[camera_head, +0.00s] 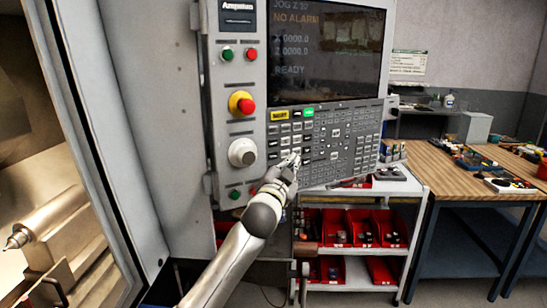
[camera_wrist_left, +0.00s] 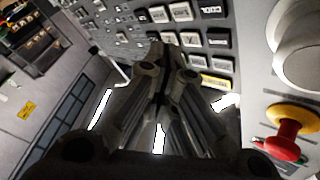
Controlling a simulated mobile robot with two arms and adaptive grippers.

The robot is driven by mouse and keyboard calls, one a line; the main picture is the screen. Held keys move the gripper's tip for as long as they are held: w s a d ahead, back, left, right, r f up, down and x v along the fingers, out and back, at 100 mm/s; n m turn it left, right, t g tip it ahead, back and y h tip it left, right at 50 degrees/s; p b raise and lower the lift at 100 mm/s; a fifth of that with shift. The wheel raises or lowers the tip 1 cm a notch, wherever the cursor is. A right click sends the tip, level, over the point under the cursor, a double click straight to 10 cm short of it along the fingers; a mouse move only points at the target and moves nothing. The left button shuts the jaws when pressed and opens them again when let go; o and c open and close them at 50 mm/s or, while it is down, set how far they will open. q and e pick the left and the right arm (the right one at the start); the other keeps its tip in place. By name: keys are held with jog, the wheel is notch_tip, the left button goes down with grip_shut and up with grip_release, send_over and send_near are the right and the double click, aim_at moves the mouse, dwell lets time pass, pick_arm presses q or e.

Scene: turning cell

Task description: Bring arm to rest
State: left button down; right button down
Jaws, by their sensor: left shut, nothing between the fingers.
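My left gripper (camera_head: 291,160) is in front of the lower left of the keypad on the machine's control panel (camera_head: 345,140). In the left wrist view the left gripper (camera_wrist_left: 165,48) is shut and empty, its fingertips over the keys. I cannot tell whether the tips touch a key. My left arm (camera_head: 225,262) reaches up from the bottom of the head view. The screen (camera_head: 325,55) reads "NO ALARM" and "READY". One key (camera_head: 308,113) is lit green. My right gripper is not in view.
The red emergency stop (camera_head: 246,106) and a white knob (camera_head: 242,152) are left of the keypad. The open machine interior (camera_head: 50,215) is at far left. A cart with red bins (camera_head: 350,228) and a wooden workbench (camera_head: 460,180) stand at right.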

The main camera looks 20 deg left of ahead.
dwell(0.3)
pick_arm(q)
jog(key=s+a+f+n+g+b, duration=0.1)
jog(key=s+f+g, duration=0.15)
jog(key=f, duration=1.25)
jog(key=s+f+g, duration=0.2)
jog(key=s+f, duration=0.1)
jog(key=f, duration=1.1)
jog(key=s+a+f+n+g+b, duration=0.1)
jog(key=s+f+g, duration=0.15)
jog(key=f, duration=1.25)
jog(key=s+f+g, duration=0.2)
jog(key=s+f, duration=0.5)
jog(key=f, duration=0.3)
jog(key=s+f+g, duration=0.2)
jog(key=s+f, duration=0.6)
jog(key=f, duration=0.3)
jog(key=s+f+n+g, duration=0.1)
jog(key=s+f, duration=0.6)
jog(key=s, duration=0.8)
jog(key=s+f+n+g+b, duration=0.1)
jog(key=s+f+g, duration=0.3)
jog(key=s, duration=1.1)
jog(key=s+f+g+b, duration=0.1)
jog(key=s+f+g, duration=0.1)
jog(key=s+f, duration=0.7)
jog(key=s, duration=0.6)
jog(key=shift+s+f+n+g, duration=0.25)
jog(key=shift+f+n+g, duration=0.05)
jog(key=shift+f+n, duration=0.1)
